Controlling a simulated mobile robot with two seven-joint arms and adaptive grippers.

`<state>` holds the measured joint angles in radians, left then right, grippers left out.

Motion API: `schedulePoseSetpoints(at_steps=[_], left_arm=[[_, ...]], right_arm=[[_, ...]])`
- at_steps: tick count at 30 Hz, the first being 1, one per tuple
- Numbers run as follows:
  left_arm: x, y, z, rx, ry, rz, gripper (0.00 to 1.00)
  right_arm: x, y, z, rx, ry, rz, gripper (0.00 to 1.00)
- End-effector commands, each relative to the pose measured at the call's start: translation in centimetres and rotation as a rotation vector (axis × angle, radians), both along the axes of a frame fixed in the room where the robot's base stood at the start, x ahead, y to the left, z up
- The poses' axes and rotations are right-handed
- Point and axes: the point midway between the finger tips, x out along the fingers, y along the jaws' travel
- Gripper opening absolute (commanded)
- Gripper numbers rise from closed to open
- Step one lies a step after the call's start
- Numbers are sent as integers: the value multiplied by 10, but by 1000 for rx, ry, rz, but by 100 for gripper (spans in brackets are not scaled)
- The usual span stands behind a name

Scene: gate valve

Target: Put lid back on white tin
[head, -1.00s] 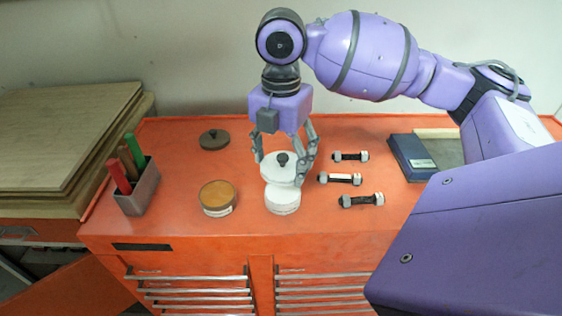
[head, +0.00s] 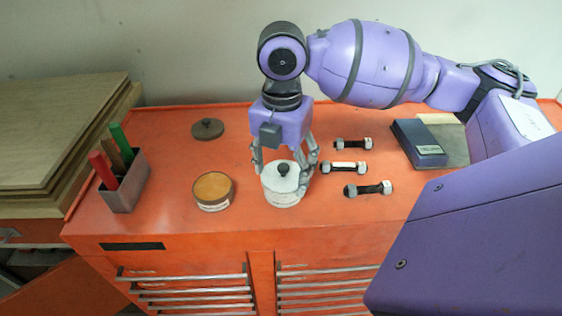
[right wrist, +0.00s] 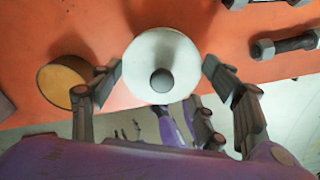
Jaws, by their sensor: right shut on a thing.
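The white lid (head: 274,180) with a dark knob (head: 283,169) is on the white tin (head: 284,199), looking level and nearly in line with it. Whether it is fully seated I cannot tell. My right gripper (head: 281,181) points down from above, shut on the lid, with its fingers at the lid's sides. In the right wrist view, the round lid (right wrist: 150,55) lies between the fingertips of my right gripper (right wrist: 161,70) and hides the tin beneath. My left gripper is not in view.
An open tin with a brown top (head: 213,189) stands left of the white tin. A dark lid (head: 207,129) lies behind it. Several bolts (head: 348,167) lie to the right, near a dark blue box (head: 418,142). A grey holder (head: 125,183) stands at the left.

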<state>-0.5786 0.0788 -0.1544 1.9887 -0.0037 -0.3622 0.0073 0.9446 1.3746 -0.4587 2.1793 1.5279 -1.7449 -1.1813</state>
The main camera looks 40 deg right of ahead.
Motion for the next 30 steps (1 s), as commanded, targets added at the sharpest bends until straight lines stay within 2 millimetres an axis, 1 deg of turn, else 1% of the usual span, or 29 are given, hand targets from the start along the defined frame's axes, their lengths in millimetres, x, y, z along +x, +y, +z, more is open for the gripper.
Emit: schedulePoseSetpoints(at_steps=[17, 30], left_arm=[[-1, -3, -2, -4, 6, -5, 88], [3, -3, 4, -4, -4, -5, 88]], right_arm=[[0, 0, -1, 0, 0, 0, 47], [0, 0, 0, -1, -1, 0, 47]])
